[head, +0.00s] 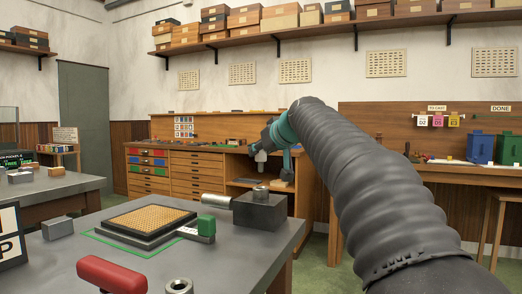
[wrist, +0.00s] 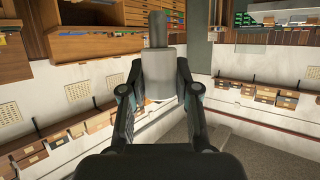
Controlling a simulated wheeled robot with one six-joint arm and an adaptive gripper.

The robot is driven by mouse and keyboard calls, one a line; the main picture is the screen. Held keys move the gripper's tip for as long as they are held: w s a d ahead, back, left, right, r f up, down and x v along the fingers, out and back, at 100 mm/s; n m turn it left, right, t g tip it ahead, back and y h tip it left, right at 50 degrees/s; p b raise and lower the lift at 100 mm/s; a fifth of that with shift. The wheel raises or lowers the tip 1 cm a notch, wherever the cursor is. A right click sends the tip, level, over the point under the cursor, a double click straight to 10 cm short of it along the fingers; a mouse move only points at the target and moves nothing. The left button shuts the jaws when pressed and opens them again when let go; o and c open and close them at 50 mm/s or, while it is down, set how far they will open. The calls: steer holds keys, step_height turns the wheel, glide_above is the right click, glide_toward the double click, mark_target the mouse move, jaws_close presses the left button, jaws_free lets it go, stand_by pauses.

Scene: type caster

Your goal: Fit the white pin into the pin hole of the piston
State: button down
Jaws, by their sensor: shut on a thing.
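My gripper (head: 262,148) hangs above the far right part of the near table. It is shut on a pale piece that I take for the white pin (head: 260,156). In the wrist view the white pin (wrist: 157,72) sits between the two fingers of my gripper (wrist: 158,92), its thick pale body held and a narrower dark grey shaft pointing away. A metal cylinder (head: 206,199), probably the piston, lies on its side against a dark block (head: 262,213) on the table, below the gripper. The pin and the cylinder are apart. I cannot make out the pin hole.
A red handle (head: 113,272) and a metal ring (head: 179,286) are at the front. A grey block (head: 57,227) is at the left. Wooden drawers (head: 196,178) stand behind.

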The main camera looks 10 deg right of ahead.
mark_target(263, 160)
steer(key=shift+f+b, duration=1.15)
steer(key=shift+f, duration=0.45)
steer(key=shift+f+b, duration=1.95)
steer(key=shift+f, duration=0.05)
stand_by(0.6)
steer(key=c, duration=0.8)
jaws_free()
steer(key=shift+o, duration=0.2)
steer(key=v, duration=1.2)
steer(key=shift+s+r, duration=0.1)
